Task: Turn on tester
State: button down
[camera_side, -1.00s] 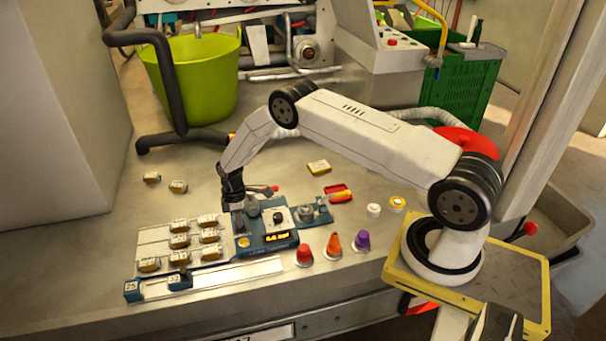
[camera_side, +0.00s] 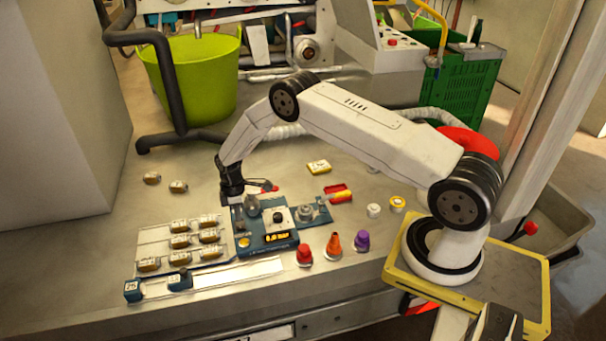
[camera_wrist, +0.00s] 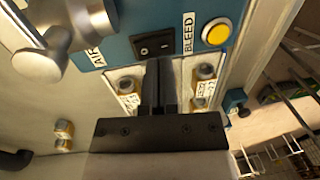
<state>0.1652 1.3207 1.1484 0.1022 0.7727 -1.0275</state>
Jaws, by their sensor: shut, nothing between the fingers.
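The tester (camera_side: 262,244) is a blue unit on the bench in the side view, with a dark knob on a white plate and a lit amber display (camera_side: 277,237). In the wrist view its blue panel (camera_wrist: 122,50) carries a black rocker switch (camera_wrist: 152,45) between the AIR and BLEED labels, and a yellow button (camera_wrist: 216,33) beside BLEED. My gripper (camera_wrist: 159,62) is shut and empty, its fingertips just below the switch in the picture; contact cannot be told. In the side view my gripper (camera_side: 236,199) is at the tester's back left, fingertips hard to make out.
Several yellow-banded parts (camera_side: 180,241) sit on a pale tray left of the tester. Red, orange and purple cones (camera_side: 334,246) stand to its right. A metal cylindrical fitting (camera_wrist: 45,62) is close at left in the wrist view.

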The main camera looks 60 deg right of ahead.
aim_at(240, 228)
notch_tip(240, 228, up, 12)
jog(key=s+a, duration=0.1)
dwell(0.6)
jog(key=shift+s+r, duration=0.1)
jog(key=shift+r, duration=0.05)
jog(key=s+a+r+m+t, duration=0.1)
jog(key=s+a+r+m, duration=0.1)
jog(key=s, duration=0.5)
jog(key=s+a+r+m+t, duration=0.1)
jog(key=s+a+r+m, duration=0.1)
jog(key=s+r+m, duration=0.2)
jog(key=s+a+r+m+t+h, duration=0.1)
jog(key=s+r, duration=0.5)
jog(key=s, duration=0.6)
jog(key=shift+s+a+r+m+t, duration=0.3)
jog(key=shift+a+m, duration=0.45)
jog(key=shift+m, duration=0.25)
